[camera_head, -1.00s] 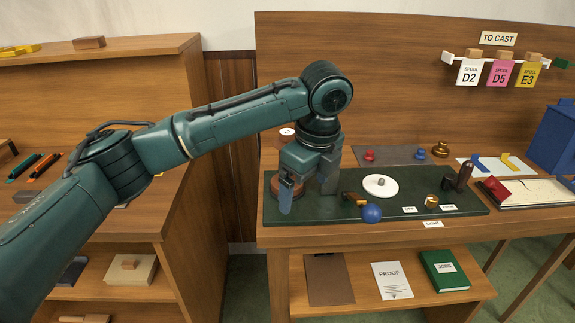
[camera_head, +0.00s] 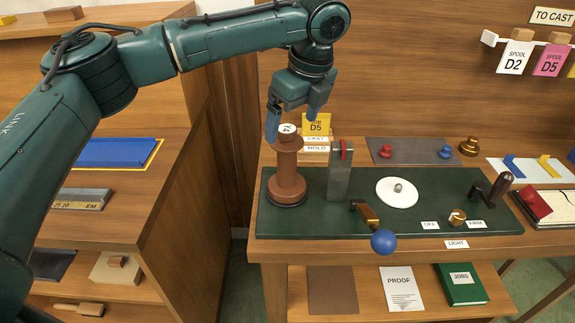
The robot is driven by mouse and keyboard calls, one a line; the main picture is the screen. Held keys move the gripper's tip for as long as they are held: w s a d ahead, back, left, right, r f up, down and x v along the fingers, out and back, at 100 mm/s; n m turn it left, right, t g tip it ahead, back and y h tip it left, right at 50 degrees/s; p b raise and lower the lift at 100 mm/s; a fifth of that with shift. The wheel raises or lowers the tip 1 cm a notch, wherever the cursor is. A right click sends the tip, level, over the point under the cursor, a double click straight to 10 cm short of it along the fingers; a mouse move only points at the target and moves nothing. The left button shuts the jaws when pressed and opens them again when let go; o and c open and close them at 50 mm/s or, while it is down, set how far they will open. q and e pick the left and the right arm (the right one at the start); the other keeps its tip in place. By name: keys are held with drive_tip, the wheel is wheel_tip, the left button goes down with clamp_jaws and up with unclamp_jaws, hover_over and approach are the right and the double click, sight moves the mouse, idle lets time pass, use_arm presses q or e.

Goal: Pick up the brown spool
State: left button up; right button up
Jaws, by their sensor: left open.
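The brown spool (camera_head: 287,172) stands upright at the left end of the dark green mat (camera_head: 330,220) in the head view. It has a wide round base, a narrower body and a flange near the top. A white, marked cap (camera_head: 287,128) shows above the flange. My left gripper (camera_head: 292,122) points down over the spool's top, fingers apart. One finger is left of the cap and the other to its right. Contact with the spool cannot be told. My right gripper is not in view.
A grey upright block (camera_head: 340,174) with a red part stands close right of the spool. A yellow D5 tag (camera_head: 316,124) is behind the gripper. A white disc (camera_head: 397,192), a blue ball (camera_head: 384,242) and a dark-handled crank (camera_head: 492,190) are farther right. A wooden cabinet (camera_head: 190,220) stands left.

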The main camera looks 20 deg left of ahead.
sight(285, 143)
use_arm(q)
drive_tip(key=x, duration=0.7)
drive_tip(key=shift+w+a+f, duration=0.25)
drive_tip(key=shift+w+a, duration=0.05)
drive_tip(key=shift+w, duration=0.05)
drive_tip(key=c, duration=1.4)
drive_tip(key=shift+r, duration=0.1)
drive_tip(key=shift+c, duration=0.2)
